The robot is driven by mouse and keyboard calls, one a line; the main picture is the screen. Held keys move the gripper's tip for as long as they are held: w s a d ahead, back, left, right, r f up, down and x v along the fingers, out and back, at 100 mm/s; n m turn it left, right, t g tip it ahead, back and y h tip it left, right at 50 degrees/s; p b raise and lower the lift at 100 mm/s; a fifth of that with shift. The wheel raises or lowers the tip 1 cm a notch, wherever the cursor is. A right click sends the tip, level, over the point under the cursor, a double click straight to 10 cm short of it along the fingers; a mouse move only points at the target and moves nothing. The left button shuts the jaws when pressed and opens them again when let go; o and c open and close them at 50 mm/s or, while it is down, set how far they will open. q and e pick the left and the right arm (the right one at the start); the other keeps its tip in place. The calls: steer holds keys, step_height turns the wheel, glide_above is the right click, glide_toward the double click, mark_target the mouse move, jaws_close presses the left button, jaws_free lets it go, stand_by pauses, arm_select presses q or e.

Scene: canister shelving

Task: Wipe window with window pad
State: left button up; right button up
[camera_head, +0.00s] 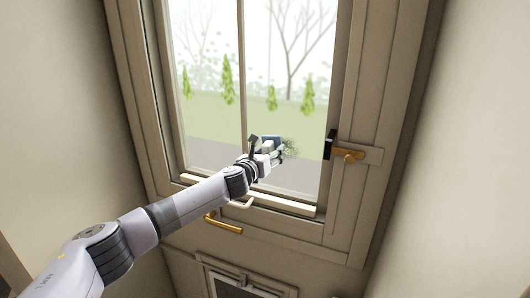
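The window (292,85) fills the upper middle of the head view, with a light wooden frame around its glass. A dark speckled smudge (291,149) shows on the lower right of the glass. My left gripper (267,147) is in front of the lower glass, just left of the smudge. It appears shut on a small blue window pad (271,138), which is largely hidden by the fingers. The pad is at or close to the glass; I cannot tell if it touches. My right gripper is not in view.
A brass latch handle (348,156) with a black block (330,144) is on the frame right of the glass. A brass pull handle (223,224) sits below the sill. A small framed panel (247,282) is lower down. Plain walls stand on both sides.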

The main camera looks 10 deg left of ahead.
arm_select(q)
steer(key=shift+s+d+r+p, duration=0.1)
steer(key=shift+s+d+p, duration=0.2)
steer(key=shift+d, duration=1.2)
steer(key=shift+s+d+p, duration=0.25)
steer(key=shift+d+p, duration=0.1)
steer(key=shift+d, duration=1.2)
steer(key=shift+s+d+r+p, duration=0.1)
steer(key=shift+s+d+p, duration=0.2)
steer(key=shift+d, duration=1.2)
steer(key=shift+p, duration=0.35)
steer(key=shift+w+a+p, duration=0.25)
steer(key=shift+a+p, duration=0.05)
steer(key=shift+a, duration=1)
steer(key=shift+w+a+p, duration=0.25)
steer(key=shift+a+p, duration=0.05)
steer(key=shift+a, duration=0.95)
steer(key=shift+w+a+f+p, duration=0.15)
steer(key=shift+w+a, duration=0.15)
steer(key=shift+a, duration=1.1)
steer(key=shift+w+a+r+p, duration=0.15)
steer(key=shift+w+a, duration=0.1)
steer(key=shift+a, duration=1.1)
steer(key=shift+f, duration=0.1)
